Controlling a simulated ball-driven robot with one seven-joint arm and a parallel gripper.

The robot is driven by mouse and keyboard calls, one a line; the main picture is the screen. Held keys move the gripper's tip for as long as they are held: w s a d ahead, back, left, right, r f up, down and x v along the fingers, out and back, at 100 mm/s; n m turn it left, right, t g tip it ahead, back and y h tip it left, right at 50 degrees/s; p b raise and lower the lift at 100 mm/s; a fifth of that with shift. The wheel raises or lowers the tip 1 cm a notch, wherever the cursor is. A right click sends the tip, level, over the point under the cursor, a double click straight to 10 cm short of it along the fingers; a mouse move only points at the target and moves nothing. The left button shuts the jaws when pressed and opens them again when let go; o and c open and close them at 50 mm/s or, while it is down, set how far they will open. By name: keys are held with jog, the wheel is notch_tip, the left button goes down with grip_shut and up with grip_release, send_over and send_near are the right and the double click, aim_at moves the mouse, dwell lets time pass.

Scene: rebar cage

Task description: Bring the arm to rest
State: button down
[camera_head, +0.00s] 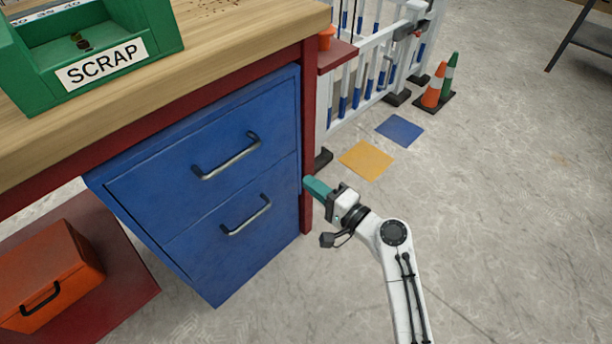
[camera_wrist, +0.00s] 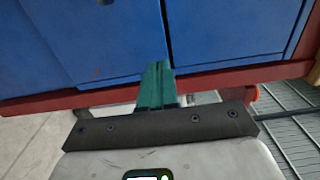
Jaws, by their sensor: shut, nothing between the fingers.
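My gripper (camera_head: 315,188) is at the end of my white arm, in the lower middle of the head view. Its teal fingers are together and hold nothing. They point left, near the red leg of the workbench and the right side of the blue drawer cabinet (camera_head: 217,210). I cannot tell whether they touch anything. In the wrist view my gripper (camera_wrist: 155,70) is seen from behind, with blue panels (camera_wrist: 235,32) beyond the fingertips.
A green SCRAP bin (camera_head: 60,105) stands on the wooden bench top (camera_head: 225,50). An orange toolbox (camera_head: 45,280) sits at lower left. A white barrier (camera_head: 370,65) and cones (camera_head: 435,85) stand behind. Yellow (camera_head: 366,159) and blue (camera_head: 400,130) floor squares lie nearby.

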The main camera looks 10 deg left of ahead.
jog(key=p+v, duration=0.1)
jog(key=v, duration=0.6)
jog(key=s+d+f+n+g+h, duration=0.3)
jog(key=s+d+f, duration=0.2)
jog(key=s, duration=0.3)
jog(key=s+d+f+n+g+h, duration=0.3)
jog(key=s+d+f, duration=0.2)
jog(key=s, duration=0.2)
jog(key=s+d+r+n+g+h, duration=0.15)
jog(key=s+d+g+h, duration=0.25)
jog(key=s+d+h, duration=0.9)
jog(key=s+d+r+y+p, duration=0.1)
jog(key=s+r+y+p, duration=0.1)
jog(key=r+p, duration=1.5)
jog(key=s+d+r+y+p, duration=0.1)
jog(key=s+r+y+p, duration=0.1)
jog(key=r+p, duration=1.5)
jog(key=shift+d+r+y+p, duration=0.2)
jog(key=shift+r+y+p, duration=0.15)
jog(key=shift+r, duration=0.1)
jog(key=shift+s, duration=0.1)
